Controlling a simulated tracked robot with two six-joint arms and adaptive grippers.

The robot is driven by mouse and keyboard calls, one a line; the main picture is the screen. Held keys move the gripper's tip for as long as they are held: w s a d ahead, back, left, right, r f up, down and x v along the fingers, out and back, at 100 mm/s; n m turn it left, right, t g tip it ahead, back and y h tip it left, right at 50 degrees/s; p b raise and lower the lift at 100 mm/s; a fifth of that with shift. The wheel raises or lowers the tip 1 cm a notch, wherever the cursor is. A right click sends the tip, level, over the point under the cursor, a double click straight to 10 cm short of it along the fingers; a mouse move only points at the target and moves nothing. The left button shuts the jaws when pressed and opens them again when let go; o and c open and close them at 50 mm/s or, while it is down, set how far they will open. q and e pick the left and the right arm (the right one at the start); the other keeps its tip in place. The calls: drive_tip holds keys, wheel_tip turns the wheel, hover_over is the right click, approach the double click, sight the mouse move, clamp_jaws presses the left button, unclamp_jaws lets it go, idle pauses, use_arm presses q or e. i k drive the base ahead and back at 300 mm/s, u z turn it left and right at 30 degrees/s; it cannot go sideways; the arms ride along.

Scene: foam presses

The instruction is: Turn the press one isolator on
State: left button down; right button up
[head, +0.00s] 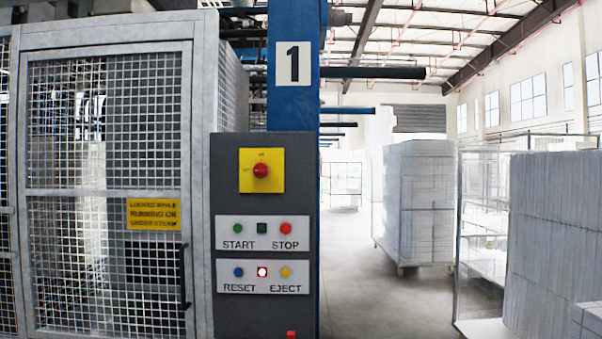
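The press one isolator is a red rotary knob (261,171) on a yellow square plate (275,184), near the top of a dark grey control panel (227,180). Small marks stand above and left of the knob, too small to read surely. I cannot tell which mark the knob points to. The panel is on a blue column (293,107) with a white number 1 plate (294,64). Neither of my grippers is in view.
Below the isolator are START and STOP buttons (262,230), then RESET and EJECT buttons (262,273) with a bright red-ringed light between them. A closed mesh gate (107,190) stands left. Foam block stacks (418,200) stand right. The floor (365,285) between is clear.

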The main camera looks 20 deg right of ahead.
sight(261, 171)
drive_tip(key=z, duration=0.15)
drive_tip(key=i, duration=1)
drive_tip(key=u, duration=0.05)
